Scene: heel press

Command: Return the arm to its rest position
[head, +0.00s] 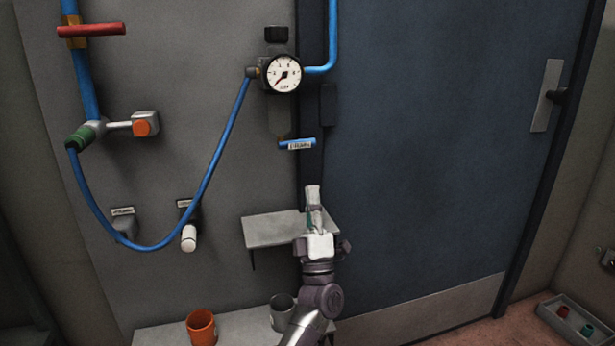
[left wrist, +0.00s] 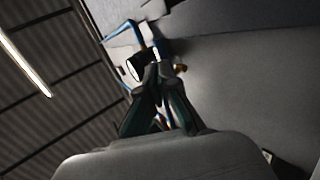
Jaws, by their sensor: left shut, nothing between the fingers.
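My left arm rises from the bottom middle of the head view. My left gripper (head: 313,190) is shut and empty, pointing up in front of the dark door frame. It overlaps the right part of a small grey shelf (head: 270,231) in the picture; I cannot tell how far apart they are. In the left wrist view the closed fingers (left wrist: 165,72) point up towards the gauge and blue pipe. My right gripper is not in view.
A pressure gauge (head: 283,74) and a blue-handled lever (head: 297,144) are above my gripper. A blue hose (head: 222,137) hangs at left. An orange cup (head: 201,328) and a grey cup (head: 282,312) stand on a lower shelf. A blue door (head: 430,150) fills the right.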

